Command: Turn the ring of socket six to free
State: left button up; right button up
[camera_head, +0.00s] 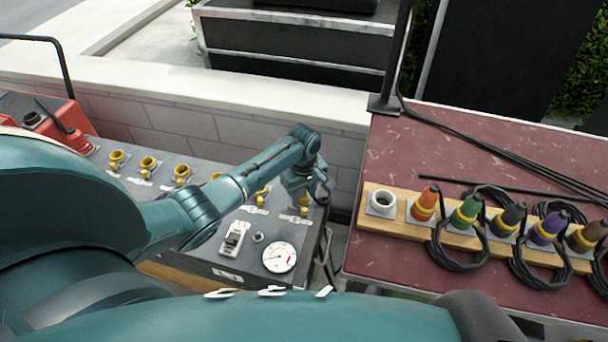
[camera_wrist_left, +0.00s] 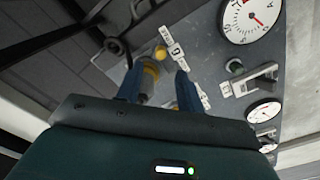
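Socket six (camera_head: 304,211) is the rightmost yellow-ringed socket on the grey panel (camera_head: 200,258), partly covered by my left arm. In the left wrist view its yellow ring (camera_wrist_left: 149,72) shows beside a white label with a 6 (camera_wrist_left: 175,50). My left gripper (camera_head: 312,192) is over socket six. Its two blue fingers (camera_wrist_left: 158,72) are apart, with the ring between them, close to the left finger and with a gap to the right one. Contact with the ring cannot be told. My right gripper is not in view.
A white switch (camera_head: 235,239) and a round dial (camera_head: 279,257) sit on the panel near the arm. More yellow sockets (camera_head: 149,164) line its back. At right, a maroon table (camera_head: 400,150) holds a wooden strip with coloured plugs (camera_head: 464,212) and black cables. A low wall (camera_head: 230,128) runs behind.

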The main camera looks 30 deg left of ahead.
aim_at(305, 210)
pick_arm(q)
notch_tip(305, 210, up, 8)
jog(key=shift+f, duration=0.25)
jog(key=shift+p, duration=0.3)
jog(key=s+d+f+m+t, duration=0.1)
jog(key=s+d+m, duration=0.3)
jog(key=s, duration=0.4)
jog(key=s+d+f+m+t, duration=0.1)
jog(key=s+d+m, duration=0.25)
jog(key=s, duration=0.35)
jog(key=s+a+r+m+t, duration=0.2)
jog(key=s+r+m, duration=0.45)
jog(key=s, duration=0.55)
jog(key=w+d+f+t+h, duration=0.2)
jog(key=w+d+f+t, duration=0.3)
jog(key=f, duration=0.4)
jog(key=shift+d+t+h, duration=0.2)
jog(key=shift+t+h, duration=0.2)
jog(key=shift+t, duration=0.1)
